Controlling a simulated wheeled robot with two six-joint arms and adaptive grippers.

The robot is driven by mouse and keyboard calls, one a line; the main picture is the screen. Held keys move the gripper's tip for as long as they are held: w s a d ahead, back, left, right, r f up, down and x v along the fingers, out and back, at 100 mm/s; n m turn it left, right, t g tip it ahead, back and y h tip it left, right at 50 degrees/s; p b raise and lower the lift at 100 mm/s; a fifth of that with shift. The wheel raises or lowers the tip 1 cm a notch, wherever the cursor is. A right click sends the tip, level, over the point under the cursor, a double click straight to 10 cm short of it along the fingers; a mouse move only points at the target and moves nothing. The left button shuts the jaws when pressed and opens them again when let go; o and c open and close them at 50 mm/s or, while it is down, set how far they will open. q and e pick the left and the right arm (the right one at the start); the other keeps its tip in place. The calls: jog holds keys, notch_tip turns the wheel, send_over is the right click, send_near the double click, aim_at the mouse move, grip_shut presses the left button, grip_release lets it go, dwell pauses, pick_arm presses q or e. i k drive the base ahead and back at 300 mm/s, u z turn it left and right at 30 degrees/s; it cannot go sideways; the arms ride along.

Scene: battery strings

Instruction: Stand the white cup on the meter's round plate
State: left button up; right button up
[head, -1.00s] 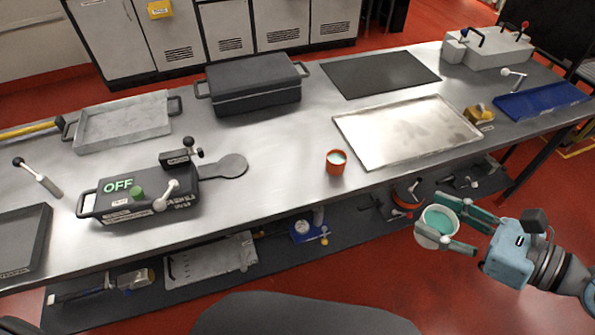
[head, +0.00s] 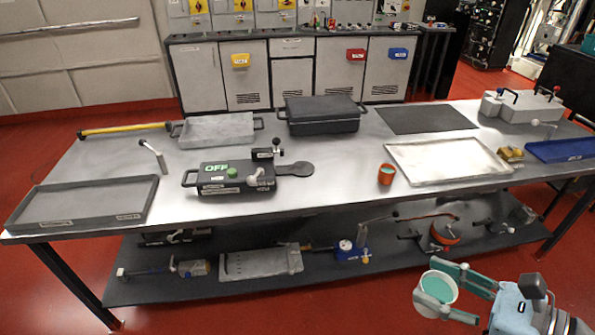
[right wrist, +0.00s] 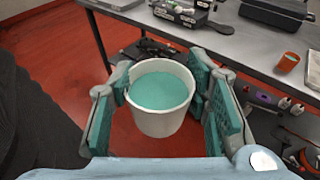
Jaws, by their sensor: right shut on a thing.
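The white cup (head: 452,297), teal inside, is held upright in my right gripper (head: 436,284), in front of the table's right part and below its top. The right wrist view shows the cup (right wrist: 160,118) between the two green-padded fingers. The meter (head: 222,182) is a black box on the table, with a green "OFF" display, a green button and a lever. Its dark round plate (head: 296,169) sticks out to the right and is bare. The cup is well apart from it, to the right and nearer me. My left gripper is not in view.
An orange cup (head: 386,178) stands right of the plate, near a metal tray (head: 440,178). A black case (head: 322,122) lies behind the meter. A lower shelf (head: 215,290) holds several tools. The tabletop in front of the plate is clear.

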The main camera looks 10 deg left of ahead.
aim_at(302, 169)
jog(key=u, duration=0.45)
jog(key=i, duration=1.65)
